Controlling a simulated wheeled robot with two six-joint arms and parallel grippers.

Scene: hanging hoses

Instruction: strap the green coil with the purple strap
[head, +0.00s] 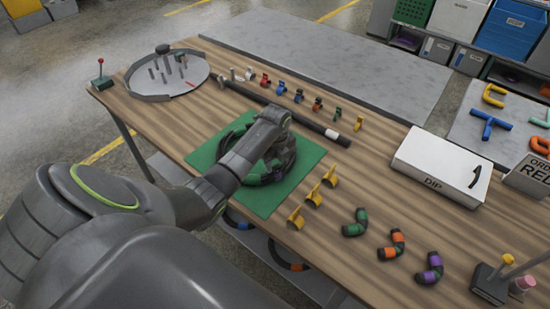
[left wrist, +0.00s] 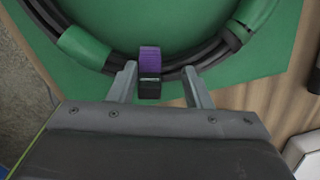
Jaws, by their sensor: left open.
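The green coil (head: 233,133) is a ring of black hose with green sleeves, lying on a green mat (head: 262,203). My left arm covers much of it in the head view. In the left wrist view the coil's near arc (left wrist: 100,57) runs across the picture. The purple strap (left wrist: 149,60) crosses this arc, with a black end (left wrist: 149,88) on the near side. I cannot tell whether it closes around the hose underneath. My left gripper (left wrist: 160,70) is open, one finger on each side of the strap, which is nearer the left finger. My right gripper is not in view.
A row of small coloured clips (head: 298,95) and a long black bar (head: 290,117) lie behind the mat. Yellow clips (head: 313,199) and several elbow hoses (head: 391,245) lie to the right. A white box (head: 440,165) and a round tray (head: 172,75) stand farther off.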

